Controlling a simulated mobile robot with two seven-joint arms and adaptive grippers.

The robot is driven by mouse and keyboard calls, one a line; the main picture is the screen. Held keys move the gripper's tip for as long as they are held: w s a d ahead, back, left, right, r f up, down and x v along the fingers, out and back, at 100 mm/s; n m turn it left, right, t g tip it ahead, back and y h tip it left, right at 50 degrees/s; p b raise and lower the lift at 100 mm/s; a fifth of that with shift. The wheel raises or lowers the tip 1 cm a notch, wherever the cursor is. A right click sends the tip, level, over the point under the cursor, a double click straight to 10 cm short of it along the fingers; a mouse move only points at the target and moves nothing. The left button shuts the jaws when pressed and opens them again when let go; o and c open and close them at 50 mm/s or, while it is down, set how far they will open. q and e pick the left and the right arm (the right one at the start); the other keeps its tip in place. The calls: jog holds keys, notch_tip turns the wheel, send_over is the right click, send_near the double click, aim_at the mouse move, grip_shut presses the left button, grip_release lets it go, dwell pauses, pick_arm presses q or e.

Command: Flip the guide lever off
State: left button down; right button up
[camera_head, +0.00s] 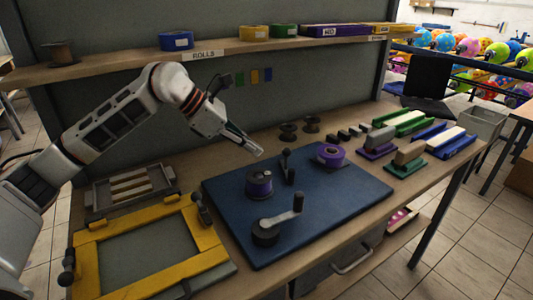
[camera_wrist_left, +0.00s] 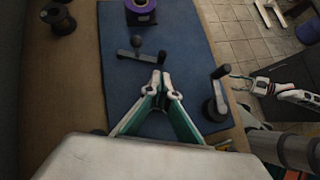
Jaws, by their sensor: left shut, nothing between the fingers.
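The guide lever (camera_head: 289,174) looks like the dark lever with a raised knob on the blue mat (camera_head: 345,192), between two purple rolls. In the left wrist view, a dark lever with a round knob (camera_wrist_left: 136,42) lies just past the fingertips. My left gripper (camera_head: 257,151) is shut and empty, above and left of the lever in the head view. It appears apart from the lever. The closed fingertips also show in the left wrist view (camera_wrist_left: 160,82).
A purple roll on a spindle (camera_head: 259,184) and a dark crank (camera_head: 265,234) stand near the lever. Another purple roll (camera_head: 330,155) sits farther right. A yellow frame (camera_head: 206,235) lies left of the mat. The shelf (camera_head: 118,68) runs behind my arm. The mat's right part is clear.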

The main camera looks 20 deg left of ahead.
aim_at(287, 161)
pick_arm(q)
jog(key=x, duration=0.8)
jog(key=shift+s+d, duration=0.1)
jog(key=shift+d, duration=0.05)
jog(key=shift+w+d+f, duration=0.3)
jog(key=shift+d+f, duration=0.05)
jog(key=shift+f, duration=0.15)
